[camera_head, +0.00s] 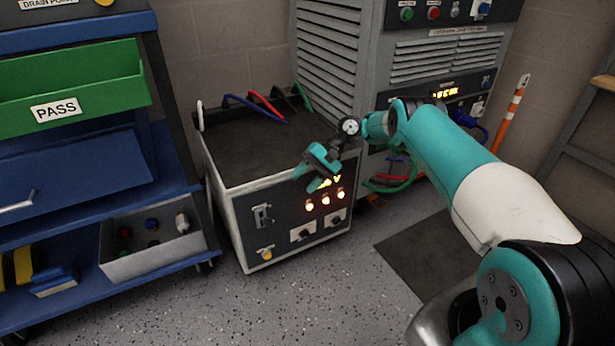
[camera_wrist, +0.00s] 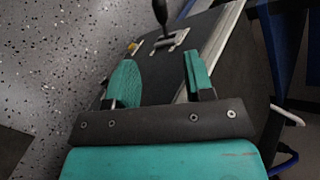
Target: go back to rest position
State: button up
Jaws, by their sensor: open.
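My gripper (camera_head: 318,171) is in front of the upper part of the dark-topped transformer unit (camera_head: 222,208), near its front panel with lit orange lamps. In the wrist view my gripper's two teal fingers (camera_wrist: 157,82) stand apart with nothing between them. Past the fingers, the wrist view shows the unit's panel with a black-handled lever (camera_wrist: 162,20) and a yellow knob. In the head view the lever switch (camera_head: 263,215) is at the panel's left. I cannot tell whether the fingers touch the unit.
A blue cart (camera_head: 70,240) with a green PASS bin (camera_head: 110,80) and a grey parts box (camera_head: 150,262) stands at left. A large grey cabinet (camera_head: 330,60) stands behind. Red, blue and green cables (camera_head: 268,106) lie on the unit. An orange-white post (camera_head: 512,115) is at right.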

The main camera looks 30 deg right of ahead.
jog(key=s+a+r+n+h, duration=0.1)
jog(key=s+a+r+n, duration=0.2)
jog(key=a+r, duration=0.6)
jog(key=s+a+r+n+h, duration=0.2)
jog(key=s+a+r, duration=0.25)
jog(key=r, duration=0.85)
jog(key=s+a+r+n+h+p, duration=0.1)
jog(key=s+a+r+n, duration=0.15)
jog(key=s, duration=0.45)
jog(key=s+a+r+n+h, duration=0.15)
jog(key=s+r, duration=0.25)
jog(key=s, duration=0.4)
jog(key=s+d+n+t, duration=0.1)
jog(key=s+d+n, duration=0.2)
jog(key=s, duration=1.1)
notch_tip(320, 180, up, 37)
jog(key=p, duration=3.8)
jog(key=shift+w+h, duration=0.35)
jog(key=shift+w, duration=0.1)
